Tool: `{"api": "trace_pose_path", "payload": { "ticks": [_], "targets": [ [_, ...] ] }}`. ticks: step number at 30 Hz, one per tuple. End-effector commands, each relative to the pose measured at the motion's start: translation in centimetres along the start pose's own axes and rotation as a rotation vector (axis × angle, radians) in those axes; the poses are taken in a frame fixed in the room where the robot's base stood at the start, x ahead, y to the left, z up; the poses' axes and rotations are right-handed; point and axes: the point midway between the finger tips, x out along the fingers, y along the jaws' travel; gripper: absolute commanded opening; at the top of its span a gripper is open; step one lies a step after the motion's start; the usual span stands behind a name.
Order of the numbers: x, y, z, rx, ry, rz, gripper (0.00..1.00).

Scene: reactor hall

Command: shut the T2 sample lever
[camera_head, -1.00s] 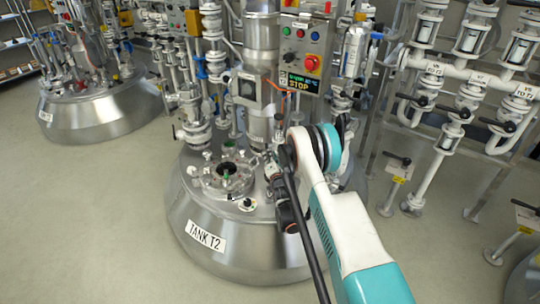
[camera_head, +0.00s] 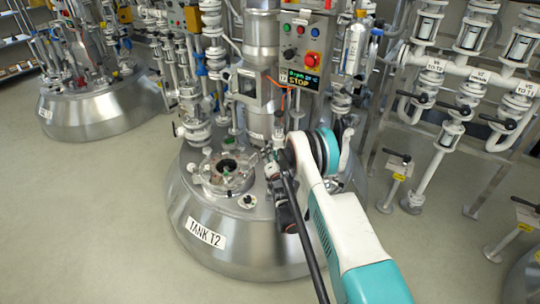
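Tank T2 (camera_head: 245,243) is a wide, shiny steel vessel with a "TANK T2" label on its front. Its lid carries an open-looking round port (camera_head: 227,167) ringed by clamps, plus several pipes and fittings. I cannot single out the T2 sample lever among these fittings; it may be hidden behind my arm. My white and teal arm reaches over the right side of the lid. My gripper (camera_head: 274,166) appears as a small dark shape at the arm's far end, close to the fittings right of the port. Its fingers are too small and covered to read, and no contact can be made out.
A control box (camera_head: 305,50) with a red button and a "STOP" display stands behind the tank. A rack of white pipes and dark-handled valves (camera_head: 455,75) fills the right. Another tank (camera_head: 100,105) stands at the far left. The floor at front left is clear.

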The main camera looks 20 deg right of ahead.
Motion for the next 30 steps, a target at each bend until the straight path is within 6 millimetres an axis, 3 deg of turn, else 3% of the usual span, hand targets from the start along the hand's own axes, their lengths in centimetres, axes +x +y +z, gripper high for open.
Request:
{"api": "trace_pose_path", "payload": {
  "ticks": [11, 30],
  "targets": [
    [0.0, 0.5, 0.3, 0.000, -0.001, 0.001, 0.33],
    [0.1, 7.8, 5.2, 0.000, 0.001, 0.002, 0.33]
  ]
}}
